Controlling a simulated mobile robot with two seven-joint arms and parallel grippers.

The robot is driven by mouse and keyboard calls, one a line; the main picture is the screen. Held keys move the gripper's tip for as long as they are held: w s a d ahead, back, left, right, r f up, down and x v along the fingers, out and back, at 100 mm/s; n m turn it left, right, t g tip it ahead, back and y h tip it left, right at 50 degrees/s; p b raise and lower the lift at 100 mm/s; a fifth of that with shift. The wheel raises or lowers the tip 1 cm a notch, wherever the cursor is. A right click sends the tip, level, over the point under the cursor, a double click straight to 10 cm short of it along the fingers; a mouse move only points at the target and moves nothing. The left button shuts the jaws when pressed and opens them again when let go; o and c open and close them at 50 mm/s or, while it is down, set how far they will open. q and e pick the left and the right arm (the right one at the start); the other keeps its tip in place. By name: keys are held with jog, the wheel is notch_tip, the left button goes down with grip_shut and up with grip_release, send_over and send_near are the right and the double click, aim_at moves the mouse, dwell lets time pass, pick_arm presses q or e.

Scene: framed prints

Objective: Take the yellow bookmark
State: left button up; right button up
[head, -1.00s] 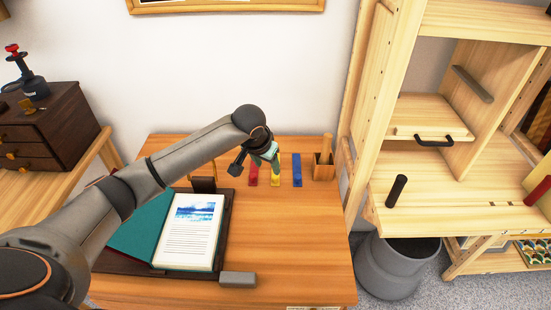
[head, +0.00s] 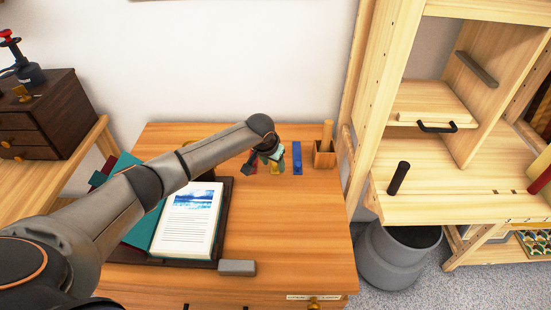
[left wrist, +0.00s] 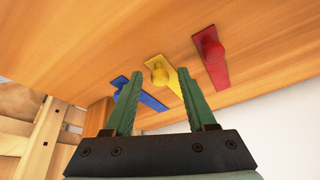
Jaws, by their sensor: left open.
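The yellow bookmark (left wrist: 164,75) lies on the wooden desk with a raised round knob. In the left wrist view it sits between a blue bookmark (left wrist: 152,101) and a red bookmark (left wrist: 212,62). In the head view the blue bookmark (head: 297,160) shows clearly, while the gripper covers most of the yellow and red ones. My left gripper (head: 272,161) hangs over the yellow bookmark. In the left wrist view its green fingers (left wrist: 160,73) are open and empty, with the yellow knob appearing between the tips; contact cannot be told. My right gripper is out of view.
A wooden pen cup (head: 324,154) stands right of the bookmarks. An open book (head: 186,222) rests on a dark stand at left, with a grey block (head: 237,268) in front. The desk's right half (head: 300,220) is clear. A pale shelf (head: 430,200) stands at right.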

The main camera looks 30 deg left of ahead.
pick_arm(q)
jog(key=shift+x, duration=0.8)
jog(key=shift+s, duration=0.1)
grip_shut()
